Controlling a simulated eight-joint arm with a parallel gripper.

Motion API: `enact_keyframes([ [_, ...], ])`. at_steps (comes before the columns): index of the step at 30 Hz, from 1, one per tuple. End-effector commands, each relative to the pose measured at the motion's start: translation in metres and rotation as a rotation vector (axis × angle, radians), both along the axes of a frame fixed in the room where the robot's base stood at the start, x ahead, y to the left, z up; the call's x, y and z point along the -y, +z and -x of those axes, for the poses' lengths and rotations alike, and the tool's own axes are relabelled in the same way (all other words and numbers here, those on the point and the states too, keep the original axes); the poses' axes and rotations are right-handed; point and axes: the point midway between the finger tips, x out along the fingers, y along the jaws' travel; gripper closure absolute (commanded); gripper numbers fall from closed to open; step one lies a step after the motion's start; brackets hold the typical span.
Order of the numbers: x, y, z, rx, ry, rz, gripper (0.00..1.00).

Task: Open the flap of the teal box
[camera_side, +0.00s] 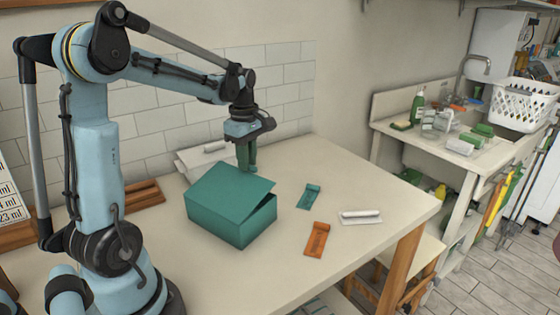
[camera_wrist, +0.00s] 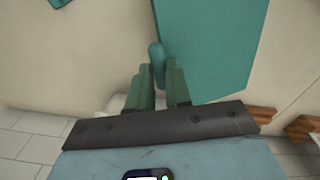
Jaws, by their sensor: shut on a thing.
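The teal box (camera_side: 222,223) stands on the table in the side view. Its flap (camera_side: 230,187) is tilted up a little, with a narrow dark gap along the right side. My gripper (camera_side: 246,167) points down at the box's far edge, its green fingers shut on a part of the flap. In the wrist view my gripper (camera_wrist: 158,82) has its fingers on either side of a rounded teal piece (camera_wrist: 156,53), which looks like the flap's handle. The flap's flat face (camera_wrist: 212,45) fills the top right there. The box's inside is hidden.
A teal piece (camera_side: 308,197), an orange piece (camera_side: 317,239) and a white piece (camera_side: 361,217) lie on the table right of the box. A white box (camera_side: 190,162) stands behind, near the tiled wall. A wooden tray (camera_side: 146,193) lies left. The table's right end is clear.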

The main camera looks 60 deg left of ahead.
Motion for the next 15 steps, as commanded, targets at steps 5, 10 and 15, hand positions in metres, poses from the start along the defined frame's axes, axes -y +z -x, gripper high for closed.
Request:
enact_keyframes([
  [5, 0.0015, 0.0106, 0.0043, -0.003, 0.0, 0.001, 0.99],
  [10, 0.0014, 0.0108, 0.0042, -0.003, 0.0, 0.001, 0.99],
  [15, 0.002, 0.0141, 0.0058, -0.003, 0.001, 0.001, 0.99],
])
